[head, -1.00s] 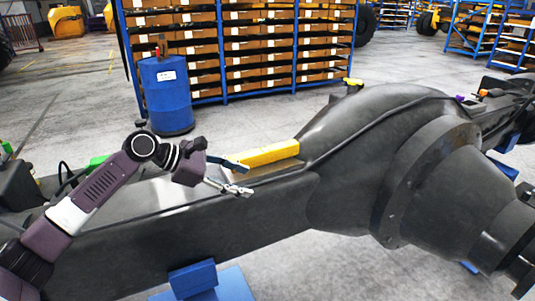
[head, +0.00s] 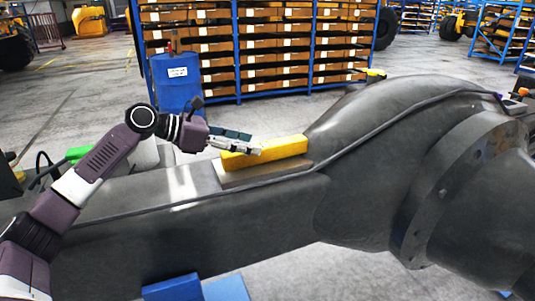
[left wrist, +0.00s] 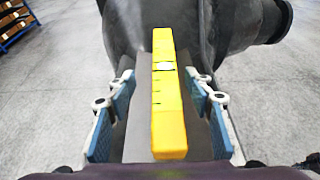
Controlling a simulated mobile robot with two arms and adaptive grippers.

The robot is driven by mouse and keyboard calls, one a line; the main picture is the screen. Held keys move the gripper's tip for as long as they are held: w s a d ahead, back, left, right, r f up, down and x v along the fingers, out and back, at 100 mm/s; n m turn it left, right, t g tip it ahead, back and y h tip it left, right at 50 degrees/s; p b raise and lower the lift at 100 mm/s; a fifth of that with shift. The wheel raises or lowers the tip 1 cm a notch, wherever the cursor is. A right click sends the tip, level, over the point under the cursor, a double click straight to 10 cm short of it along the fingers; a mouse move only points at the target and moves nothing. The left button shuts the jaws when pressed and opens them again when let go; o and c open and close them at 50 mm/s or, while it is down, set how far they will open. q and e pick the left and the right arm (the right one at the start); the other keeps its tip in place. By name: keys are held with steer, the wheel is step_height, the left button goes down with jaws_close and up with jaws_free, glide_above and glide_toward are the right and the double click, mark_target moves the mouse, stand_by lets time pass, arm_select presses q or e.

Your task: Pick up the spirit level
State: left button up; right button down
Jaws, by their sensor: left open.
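The spirit level (head: 275,150) is a yellow bar lying on a flat pad on top of the large dark grey casting (head: 240,220). In the left wrist view the level (left wrist: 166,95) runs lengthwise between the two blue-padded fingers. My left gripper (head: 240,145) is open at the left end of the level. In the left wrist view the gripper (left wrist: 160,105) has a finger on each side of the level, with gaps showing on both sides. My right gripper is not in these views.
The casting rises into a big rounded hump (head: 400,120) to the right of the level. A blue drum (head: 178,85) and blue racks with brown boxes (head: 270,50) stand on the floor behind. Blue supports (head: 172,287) show below the casting.

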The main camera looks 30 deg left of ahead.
mark_target(265, 150)
arm_select(q)
steer(key=x, duration=0.1)
steer(key=p+x, duration=0.1)
steer(key=x, duration=0.1)
steer(key=p+x, duration=0.1)
steer(key=x, duration=0.1)
steer(key=shift+s+d+f, duration=0.25)
steer(key=shift+d+f, duration=0.05)
steer(key=shift+f, duration=0.1)
steer(key=shift+w+d+f, duration=0.2)
steer(key=shift+w+f, duration=0.05)
steer(key=shift+w, duration=0.05)
steer(key=shift+s, duration=0.1)
steer(key=shift+c, duration=1.4)
steer(key=shift+r, duration=0.1)
jaws_close()
